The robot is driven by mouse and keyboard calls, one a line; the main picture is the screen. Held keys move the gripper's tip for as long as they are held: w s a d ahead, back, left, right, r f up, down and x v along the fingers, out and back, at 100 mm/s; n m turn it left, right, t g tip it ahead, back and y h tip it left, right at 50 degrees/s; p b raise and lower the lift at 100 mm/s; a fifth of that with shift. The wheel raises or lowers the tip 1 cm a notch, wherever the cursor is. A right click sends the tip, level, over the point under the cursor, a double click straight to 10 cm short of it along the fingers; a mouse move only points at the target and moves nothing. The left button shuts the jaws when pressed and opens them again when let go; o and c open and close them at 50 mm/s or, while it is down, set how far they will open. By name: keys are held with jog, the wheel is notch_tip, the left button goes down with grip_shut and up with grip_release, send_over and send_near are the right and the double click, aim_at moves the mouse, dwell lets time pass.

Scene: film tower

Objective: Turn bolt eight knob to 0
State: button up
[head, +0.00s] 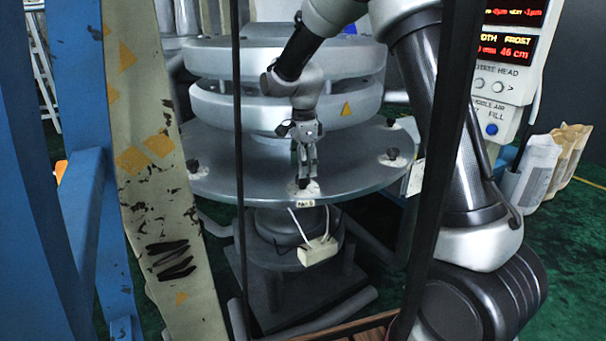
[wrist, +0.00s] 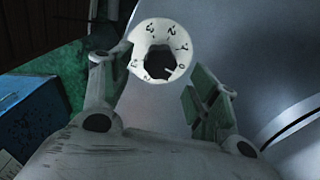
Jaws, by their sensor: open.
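A white round dial (wrist: 142,40) with black numbers and a dark knob (wrist: 160,64) at its centre shows in the wrist view. The 0 sits at the dial's lower right; I cannot tell where the knob points. In the head view this dial (head: 303,190) lies at the front rim of the grey round plate, behind a small label too small to read surely. My gripper (head: 303,180) points down over it. In the wrist view my gripper (wrist: 147,76) is open, with one finger on each side of the dial's lower part. I see no finger closed on the knob.
Other dark knobs stand on the plate (head: 250,172), at left (head: 193,166) and right (head: 392,154). A white box (head: 318,251) hangs on cables below the rim. Blue framing (head: 95,230) and a scuffed beige strip (head: 150,160) stand at left. A control panel (head: 505,80) is at right.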

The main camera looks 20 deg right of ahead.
notch_tip(320, 180, up, 8)
jog(key=shift+s, duration=0.15)
dwell(0.3)
